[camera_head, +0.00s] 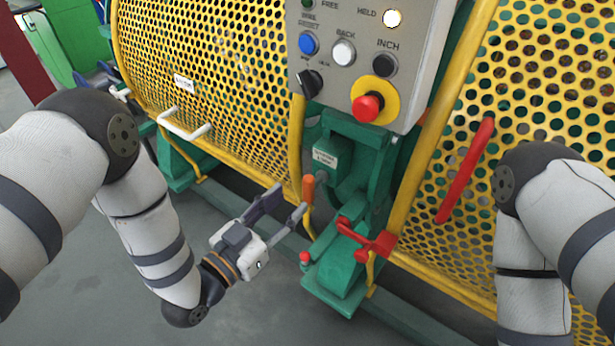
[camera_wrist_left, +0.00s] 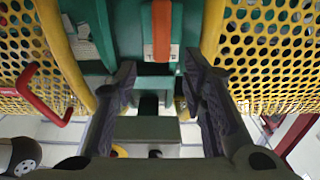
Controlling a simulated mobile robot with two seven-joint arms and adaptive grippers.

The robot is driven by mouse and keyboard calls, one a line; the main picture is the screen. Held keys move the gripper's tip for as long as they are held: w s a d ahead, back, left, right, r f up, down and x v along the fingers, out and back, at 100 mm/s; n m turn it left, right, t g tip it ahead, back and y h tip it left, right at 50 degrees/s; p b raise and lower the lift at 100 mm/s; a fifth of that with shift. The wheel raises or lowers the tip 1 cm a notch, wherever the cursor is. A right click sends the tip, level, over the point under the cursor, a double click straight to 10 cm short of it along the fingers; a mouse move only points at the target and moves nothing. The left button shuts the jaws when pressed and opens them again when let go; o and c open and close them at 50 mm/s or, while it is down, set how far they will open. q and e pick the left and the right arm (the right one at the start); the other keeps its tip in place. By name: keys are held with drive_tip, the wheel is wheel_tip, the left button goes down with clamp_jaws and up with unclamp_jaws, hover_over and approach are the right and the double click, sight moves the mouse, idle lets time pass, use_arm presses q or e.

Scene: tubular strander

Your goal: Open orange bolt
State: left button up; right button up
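The orange bolt (camera_head: 308,188) sticks up on the green frame between the two yellow mesh guards, below the control box. In the left wrist view the orange bolt (camera_wrist_left: 162,30) is upright at the top centre, beyond the gap between my fingers. My left gripper (camera_head: 290,198) is just left of the bolt in the head view. In the left wrist view its two dark fingers (camera_wrist_left: 160,72) are spread apart with nothing held between them. My right arm shows at the right edge of the head view, but its gripper is out of frame.
A control box (camera_head: 365,60) with buttons and a red knob hangs above the bolt. A red lever (camera_head: 366,240) sits right of it on the green frame. A white handle (camera_head: 185,124) and a red handle (camera_head: 465,170) stand out from the mesh guards. Grey floor is clear at lower left.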

sight(305, 185)
use_arm(q)
drive_tip(key=x, duration=0.8)
drive_tip(key=shift+a+f, duration=0.1)
clamp_jaws()
